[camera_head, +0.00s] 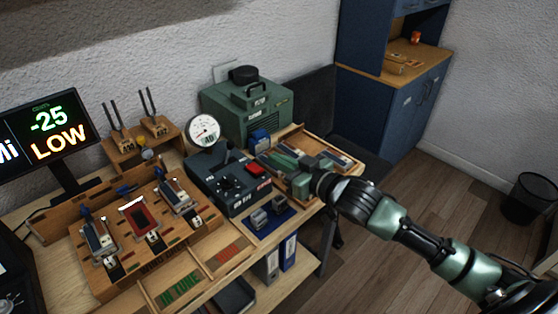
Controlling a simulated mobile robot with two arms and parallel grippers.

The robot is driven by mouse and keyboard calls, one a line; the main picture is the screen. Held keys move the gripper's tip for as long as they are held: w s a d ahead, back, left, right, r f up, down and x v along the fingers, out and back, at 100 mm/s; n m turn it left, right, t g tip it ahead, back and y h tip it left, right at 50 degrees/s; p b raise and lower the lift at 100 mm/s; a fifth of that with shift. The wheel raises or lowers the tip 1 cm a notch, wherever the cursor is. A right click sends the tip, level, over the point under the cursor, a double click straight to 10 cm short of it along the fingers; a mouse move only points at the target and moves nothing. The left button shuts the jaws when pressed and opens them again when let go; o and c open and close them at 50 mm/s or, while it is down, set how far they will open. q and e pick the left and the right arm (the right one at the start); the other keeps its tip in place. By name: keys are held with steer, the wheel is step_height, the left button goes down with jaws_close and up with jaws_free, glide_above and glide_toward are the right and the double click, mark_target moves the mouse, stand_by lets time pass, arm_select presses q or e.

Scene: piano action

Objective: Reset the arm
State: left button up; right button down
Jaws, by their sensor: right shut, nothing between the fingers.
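My right arm comes in from the lower right, green and black. My right gripper (292,180) is shut and empty, over the front part of a wooden tray (337,159) at the right end of the workbench. The gripper partly hides the tray, and I cannot tell whether it touches it. My left gripper is not in this view.
A dark control box (228,184) with a red button stands left of the gripper. A green machine (250,110) is behind it. A gauge (203,130), a wooden rack (140,235) and a monitor (45,135) fill the left. Floor at right is clear before a bin (529,199).

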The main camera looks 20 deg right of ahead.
steer(key=s+a+f, duration=0.1)
steer(key=s+f, duration=0.1)
steer(key=f, duration=0.1)
steer(key=s+f+g+h, duration=0.1)
steer(key=s+f, duration=0.1)
steer(key=f, duration=0.1)
steer(key=s+a+f+m+g+h, duration=0.1)
steer(key=s+f, duration=0.1)
steer(key=shift+s+a+f, duration=0.2)
steer(key=shift+a+f, duration=0.15)
steer(key=shift+f, duration=0.05)
steer(key=s+f+g+h, duration=0.1)
steer(key=s+f+g, duration=0.25)
steer(key=s, duration=0.55)
steer(key=s+f+m+g+h, duration=0.1)
steer(key=s+f+g, duration=0.25)
steer(key=s, duration=0.45)
steer(key=s+f+g+h, duration=0.1)
steer(key=s+f+g, duration=0.25)
steer(key=s, duration=0.55)
step_height(320, 180, down, 27)
steer(key=s, duration=0.1)
steer(key=s+d+f+g, duration=0.1)
steer(key=s+d+f, duration=0.1)
steer(key=s+f, duration=1.4)
steer(key=shift+s+d, duration=0.35)
steer(key=shift+s, duration=0.05)
steer(key=shift+g, duration=0.25)
